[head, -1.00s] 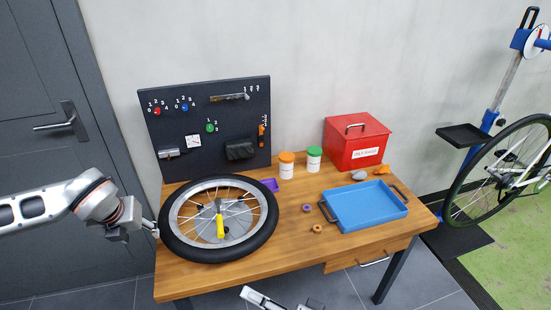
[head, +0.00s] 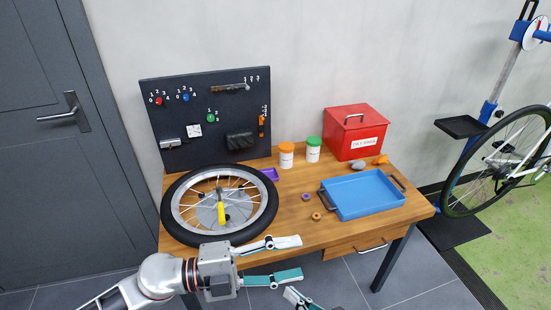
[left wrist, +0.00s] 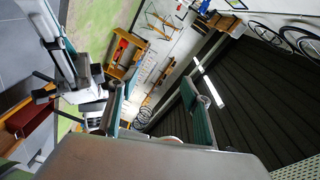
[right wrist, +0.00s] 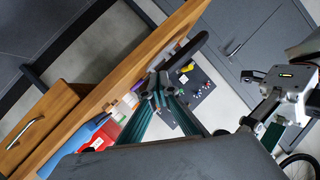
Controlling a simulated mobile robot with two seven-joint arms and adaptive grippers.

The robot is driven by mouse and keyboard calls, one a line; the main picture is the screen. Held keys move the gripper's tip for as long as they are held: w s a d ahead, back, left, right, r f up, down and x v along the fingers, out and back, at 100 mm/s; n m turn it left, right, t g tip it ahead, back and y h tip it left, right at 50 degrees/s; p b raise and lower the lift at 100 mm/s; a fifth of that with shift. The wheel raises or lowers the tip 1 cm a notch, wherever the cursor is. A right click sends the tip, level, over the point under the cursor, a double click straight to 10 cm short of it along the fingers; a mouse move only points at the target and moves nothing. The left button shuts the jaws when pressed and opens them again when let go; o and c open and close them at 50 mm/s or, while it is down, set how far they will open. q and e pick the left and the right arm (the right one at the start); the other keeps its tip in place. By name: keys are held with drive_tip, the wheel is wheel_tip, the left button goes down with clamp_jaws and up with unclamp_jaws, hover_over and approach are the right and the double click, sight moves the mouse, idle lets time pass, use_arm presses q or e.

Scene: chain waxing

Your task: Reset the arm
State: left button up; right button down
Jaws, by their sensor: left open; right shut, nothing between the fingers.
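My left gripper (head: 298,257) is open and empty in front of the table's near edge in the head view, with its fingers pointing right. Its spread fingers also show in the left wrist view (left wrist: 160,105). My right gripper (head: 293,296) shows only in part at the bottom of the head view, below and close to the left one. In the right wrist view its fingertips (right wrist: 157,88) are together with nothing between them. Part of my left arm shows at the right of that view.
The wooden table (head: 290,215) holds a wheel (head: 172,215) with a yellow-handled tool (head: 221,212) on it. A blue tray (head: 365,196), a red box (head: 355,133) and two jars stand further right. A drawer (head: 345,250) sits under the front edge.

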use_arm(q)
drive_tip(key=w+a+f+n+t+y, duration=0.3)
drive_tip(key=a+f+n+t+y, duration=0.25)
drive_tip(key=n, duration=0.35)
drive_tip(key=w+a+f+n+t+y, duration=0.4)
drive_tip(key=a+n+t, duration=0.3)
drive_tip(key=n, duration=0.3)
drive_tip(key=s+a+f+n+g+y, duration=0.2)
drive_tip(key=s+a+f, duration=0.3)
drive_tip(key=f, duration=0.4)
drive_tip(key=s+a+f+n+g+y, duration=0.3)
drive_tip(key=s+a+f+n, duration=0.1)
drive_tip(key=s+f, duration=0.3)
wheel_tip(320, 180, down, 2)
drive_tip(key=shift+a+f+n, duration=0.2)
drive_tip(key=shift+a+n, duration=0.1)
drive_tip(key=shift+a, duration=0.25)
use_arm(e)
drive_tip(key=s+d+f+n+h, duration=0.1)
drive_tip(key=s+d+f+h, duration=0.1)
drive_tip(key=d+f, duration=0.3)
drive_tip(key=s+d+f+n+h, duration=0.2)
drive_tip(key=s+d+f+h, duration=0.1)
drive_tip(key=d, duration=0.7)
wheel_tip(320, 180, down, 2)
drive_tip(key=shift+s+d+f+g+h, duration=0.1)
drive_tip(key=shift+s+d+g+h, duration=0.25)
drive_tip(key=shift+h, duration=0.35)
use_arm(q)
drive_tip(key=shift+y, duration=0.25)
